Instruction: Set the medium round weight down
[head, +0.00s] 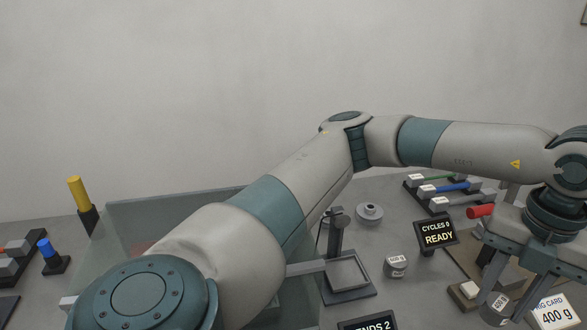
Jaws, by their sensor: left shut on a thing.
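My left gripper (512,292) is at the lower right, pointing down, with its fingers shut on a round grey weight (494,309) that carries a pale label. The label is too small to read, and the fingers hide part of the weight. I cannot tell whether the weight touches the surface below. A second labelled round weight (396,266) stands on the table left of the gripper. A wider grey round piece with a knob (369,213) sits farther back. My right gripper is out of view.
A sign reading "CYCLES 0 READY" (437,233) stands behind, near a rack of coloured cable samples (447,190). A small square-plate stand (348,272) is at centre, beside a clear-walled box (130,213). Table around the second weight is clear.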

